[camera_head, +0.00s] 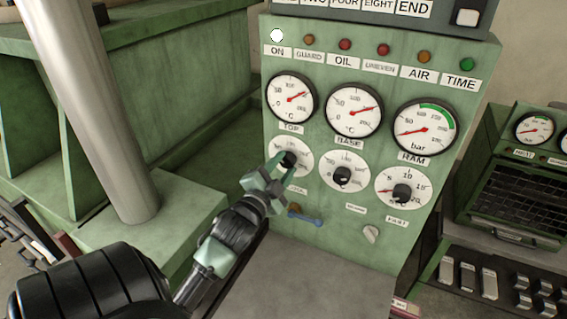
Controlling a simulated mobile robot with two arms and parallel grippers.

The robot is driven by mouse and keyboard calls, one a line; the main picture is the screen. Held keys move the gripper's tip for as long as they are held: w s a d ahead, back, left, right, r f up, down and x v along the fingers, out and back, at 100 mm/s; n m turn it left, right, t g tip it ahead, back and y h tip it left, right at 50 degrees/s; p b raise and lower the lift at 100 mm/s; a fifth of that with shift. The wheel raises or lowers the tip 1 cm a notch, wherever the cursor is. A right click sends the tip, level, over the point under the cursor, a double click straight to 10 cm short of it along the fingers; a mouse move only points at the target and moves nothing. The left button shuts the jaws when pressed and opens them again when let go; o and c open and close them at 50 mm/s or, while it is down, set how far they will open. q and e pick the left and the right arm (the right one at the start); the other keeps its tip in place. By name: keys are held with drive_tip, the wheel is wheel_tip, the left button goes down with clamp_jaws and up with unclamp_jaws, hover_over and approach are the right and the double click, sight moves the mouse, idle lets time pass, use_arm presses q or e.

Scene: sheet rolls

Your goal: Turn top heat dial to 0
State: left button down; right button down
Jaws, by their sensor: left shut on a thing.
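The top heat dial (302,151) is a white round dial with a black knob, below the left gauge (290,97) labelled TOP on the green control panel (322,55). My left gripper (282,160) reaches in from the lower left and is shut on the dial's black knob. The gripper hides the lower left of the dial, so its setting cannot be read. The top gauge's red needle points to the upper right. My right gripper is not in view.
To the right are the BASE dial (345,171) and the RAM dial (403,188), each below its own gauge. A grey column (95,100) stands at the left.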

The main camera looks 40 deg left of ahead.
use_arm(q)
drive_tip(key=n, duration=0.2)
drive_tip(key=shift+n, duration=0.4)
drive_tip(key=n, duration=0.3)
drive_tip(key=shift+f+n, duration=0.1)
drive_tip(key=shift+n, duration=0.2)
drive_tip(key=n, duration=0.6)
drive_tip(key=shift+f, duration=0.1)
drive_tip(key=c, duration=0.9)
unclamp_jaws()
